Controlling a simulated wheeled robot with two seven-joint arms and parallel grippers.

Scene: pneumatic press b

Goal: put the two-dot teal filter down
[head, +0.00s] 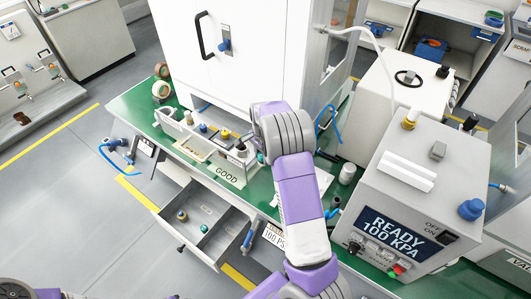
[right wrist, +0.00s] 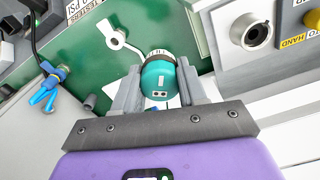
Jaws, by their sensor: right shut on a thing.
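The two-dot teal filter (right wrist: 158,76) is between the two grey fingers of my right gripper (right wrist: 159,84) in the right wrist view. Two dark dots show on its near end face. The right gripper is shut on it. Its far end is partly hidden, and I cannot tell whether it touches anything. In the head view my purple right arm reaches over the green bench and mostly hides the gripper. A small bit of teal (head: 260,158) shows there, just right of the tray marked GOOD (head: 226,173). My left gripper is not in view.
A white cabinet (head: 255,60) stands behind the tray. A grey box reading READY 100 KPA (head: 405,215) stands right of my arm. An open grey drawer (head: 222,238) holds small parts. In the wrist view, a white ring-ended tool (right wrist: 118,42) lies beside the filter.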

